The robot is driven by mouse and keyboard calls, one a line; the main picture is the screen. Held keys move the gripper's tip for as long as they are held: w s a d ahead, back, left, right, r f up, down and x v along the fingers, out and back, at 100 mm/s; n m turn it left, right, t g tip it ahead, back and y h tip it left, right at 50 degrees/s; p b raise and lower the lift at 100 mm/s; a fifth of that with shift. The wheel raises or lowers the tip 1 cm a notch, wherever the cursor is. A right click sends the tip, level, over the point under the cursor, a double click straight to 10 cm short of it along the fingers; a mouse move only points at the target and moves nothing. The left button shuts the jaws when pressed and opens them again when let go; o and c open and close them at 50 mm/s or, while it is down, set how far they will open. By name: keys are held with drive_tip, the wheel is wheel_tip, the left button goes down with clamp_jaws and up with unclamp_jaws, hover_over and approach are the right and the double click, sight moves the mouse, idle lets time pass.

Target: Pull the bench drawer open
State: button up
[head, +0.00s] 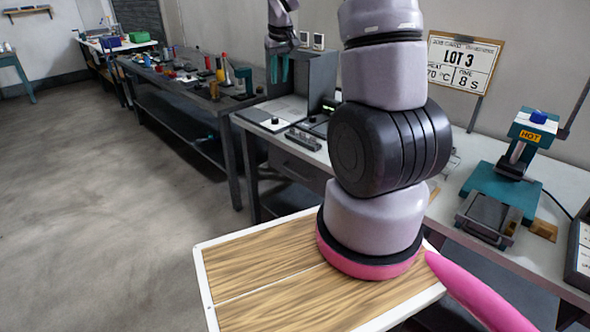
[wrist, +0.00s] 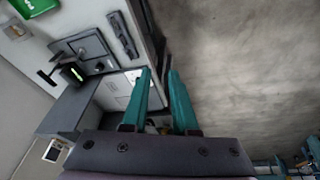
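My gripper (head: 279,70) is raised above the near bench (head: 248,124) in the head view, beside an upright grey panel. In the wrist view my gripper (wrist: 161,72) has two teal fingers standing apart, with nothing held between them. The bench top (wrist: 108,15) lies on the left there, and its dark front edge runs close past the fingertips. I cannot make out the drawer or its handle clearly in either view. In the head view my own arm hides part of the bench front.
The bench carries a black bar-shaped item (head: 303,139) and a grey upright panel (head: 321,78). A teal press marked HOT (head: 508,165) stands on the bench at right. A cluttered dark bench (head: 190,78) stands behind. Open concrete floor (head: 100,200) lies at left.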

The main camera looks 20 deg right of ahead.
drive_tip(key=w+d+f+n+g+h, duration=0.1)
drive_tip(key=w+d+f, duration=0.15)
drive_tip(key=f, duration=0.55)
drive_tip(key=w+d+f+n+g, duration=0.1)
drive_tip(key=w+f, duration=0.2)
drive_tip(key=f, duration=0.5)
drive_tip(key=n, duration=0.2)
approach(295, 168)
drive_tip(key=shift+g, duration=0.3)
drive_tip(key=s+f, duration=0.1)
drive_tip(key=f, duration=0.1)
drive_tip(key=s+f, duration=0.1)
drive_tip(key=f, duration=0.1)
drive_tip(key=s+a+f, duration=0.1)
drive_tip(key=s+f, duration=0.1)
clamp_jaws()
